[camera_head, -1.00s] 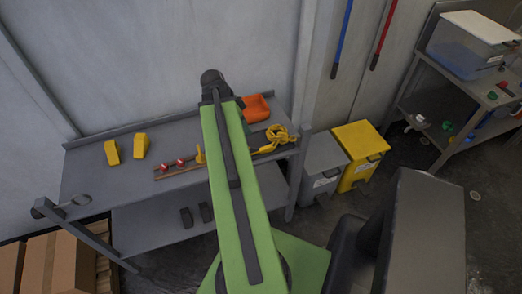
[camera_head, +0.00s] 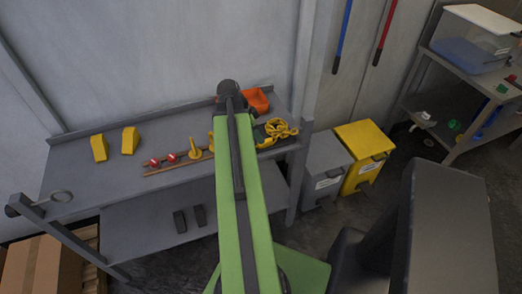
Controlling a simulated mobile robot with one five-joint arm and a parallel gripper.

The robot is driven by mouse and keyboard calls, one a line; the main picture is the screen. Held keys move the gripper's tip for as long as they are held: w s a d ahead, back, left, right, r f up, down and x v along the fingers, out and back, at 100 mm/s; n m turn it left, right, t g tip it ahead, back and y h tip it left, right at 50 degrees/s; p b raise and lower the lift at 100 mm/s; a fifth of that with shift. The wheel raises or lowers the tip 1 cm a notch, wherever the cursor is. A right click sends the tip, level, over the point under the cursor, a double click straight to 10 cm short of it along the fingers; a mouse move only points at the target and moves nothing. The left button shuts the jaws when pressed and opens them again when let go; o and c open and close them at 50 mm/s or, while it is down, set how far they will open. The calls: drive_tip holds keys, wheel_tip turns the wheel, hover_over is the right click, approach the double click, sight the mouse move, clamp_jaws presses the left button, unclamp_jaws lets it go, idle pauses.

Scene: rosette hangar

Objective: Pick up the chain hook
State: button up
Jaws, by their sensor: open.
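A yellow coiled chain, which looks like the chain hook (camera_head: 279,127), lies near the right end of the grey workbench (camera_head: 84,177). It is just right of my green arm, and a yellow piece extends from it toward the arm. Its hook shape is too small to make out clearly. My arm reaches up across the bench to a dark joint in front of the wall. My gripper is hidden behind the arm, so its place relative to the chain cannot be told.
Two yellow wedges (camera_head: 130,140), red-topped pieces (camera_head: 171,157) and a yellow upright piece (camera_head: 194,149) are on the bench. An orange bin (camera_head: 256,99) stands behind the chain. Grey (camera_head: 322,166) and yellow (camera_head: 362,158) bins stand right of the bench.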

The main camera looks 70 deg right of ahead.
sight(257, 143)
drive_tip(key=b+x, duration=0.5)
drive_tip(key=shift+a+f, duration=0.15)
drive_tip(key=shift+f, duration=0.1)
drive_tip(key=shift+r, duration=0.2)
clamp_jaws()
